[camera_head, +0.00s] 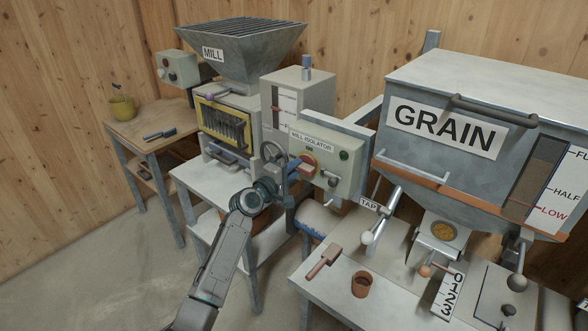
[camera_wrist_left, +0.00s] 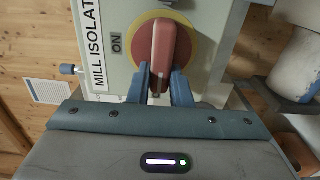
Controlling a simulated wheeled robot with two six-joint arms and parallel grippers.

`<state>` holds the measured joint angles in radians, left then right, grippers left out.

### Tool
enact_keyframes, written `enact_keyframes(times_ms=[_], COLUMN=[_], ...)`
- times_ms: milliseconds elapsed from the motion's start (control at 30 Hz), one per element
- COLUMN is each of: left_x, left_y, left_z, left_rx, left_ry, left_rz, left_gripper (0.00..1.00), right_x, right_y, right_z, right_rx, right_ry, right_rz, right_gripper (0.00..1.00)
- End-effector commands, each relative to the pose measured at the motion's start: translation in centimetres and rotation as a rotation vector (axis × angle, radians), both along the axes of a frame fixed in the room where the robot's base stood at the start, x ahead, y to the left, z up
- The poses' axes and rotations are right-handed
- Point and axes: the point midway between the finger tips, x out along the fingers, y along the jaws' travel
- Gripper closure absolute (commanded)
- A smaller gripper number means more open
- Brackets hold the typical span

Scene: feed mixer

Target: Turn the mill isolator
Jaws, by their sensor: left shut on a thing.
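The mill isolator is a grey-green box (camera_head: 335,172) labelled MILL ISOLATOR, in the middle of the head view. An ON mark (camera_wrist_left: 117,44) is beside the disc. The handle lies along the length of the label and does not point at ON. My left gripper (camera_head: 299,170) is at the box's front. Its blue fingers (camera_wrist_left: 161,88) are shut on the handle, one on each side. Part of the handle is hidden by the fingers in the head view. My right gripper is not in view.
A handwheel (camera_head: 274,154) stands just left of the isolator. A green button (camera_head: 344,155) is on the box to the right. The GRAIN hopper (camera_head: 410,160) is at the right.

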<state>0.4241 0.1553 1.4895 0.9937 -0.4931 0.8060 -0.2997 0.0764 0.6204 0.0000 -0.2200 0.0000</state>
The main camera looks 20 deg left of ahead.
Motion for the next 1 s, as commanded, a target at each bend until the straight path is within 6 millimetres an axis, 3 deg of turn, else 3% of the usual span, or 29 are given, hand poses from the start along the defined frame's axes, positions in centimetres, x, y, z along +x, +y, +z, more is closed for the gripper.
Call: enact_keyframes(times_ms=[67,100,200,567,1000], left_x=[0.0,0.0,0.0,-0.4,-7.7], left_y=[0.0,0.0,0.0,0.2,2.8], left_z=[-0.2,-0.2,-0.1,-0.1,-0.4], left_rx=[-0.002,-0.002,-0.001,0.001,0.004], left_ry=[0.003,0.003,0.003,0.001,0.002], left_rz=[-0.001,-0.001,-0.001,0.0,0.0], left_gripper=[1.0,0.8,0.6,0.6,0.6], right_x=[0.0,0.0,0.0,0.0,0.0], right_y=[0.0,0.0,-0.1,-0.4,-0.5], right_z=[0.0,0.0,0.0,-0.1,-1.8], right_rx=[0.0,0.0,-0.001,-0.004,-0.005], right_ry=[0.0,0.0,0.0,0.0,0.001], right_rz=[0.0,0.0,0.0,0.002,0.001], right_gripper=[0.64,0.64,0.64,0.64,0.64])
